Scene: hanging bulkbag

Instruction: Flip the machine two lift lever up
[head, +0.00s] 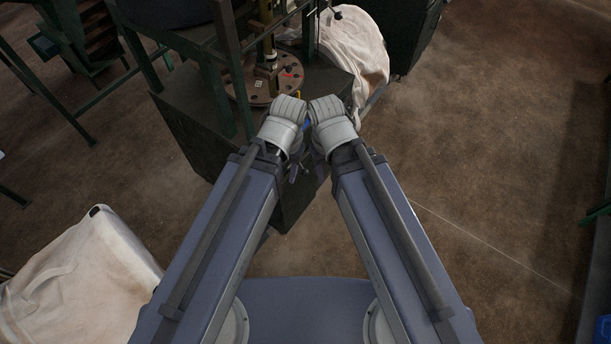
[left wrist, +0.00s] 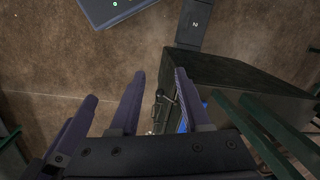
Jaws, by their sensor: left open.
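The dark green machine cabinet (head: 185,130) stands ahead of my arms, and its top and side also show in the left wrist view (left wrist: 235,75). A small dark panel marked "2" (left wrist: 195,22) adjoins it. A small metal lever-like part (left wrist: 160,103) shows at the cabinet's side between my left fingers; whether it points up or down is unclear. My left gripper (left wrist: 159,75) is open with nothing visibly held. In the head view it (head: 293,170) is largely hidden by my left wrist. My right gripper (head: 318,170) is beside it, mostly covered by its wrist.
A round flanged plate (head: 262,90) with a post sits on the cabinet, with green frame bars around it. White bulk bags lie behind (head: 360,50) and at lower left (head: 85,275). A blue part (left wrist: 182,120) is beside the lever-like part.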

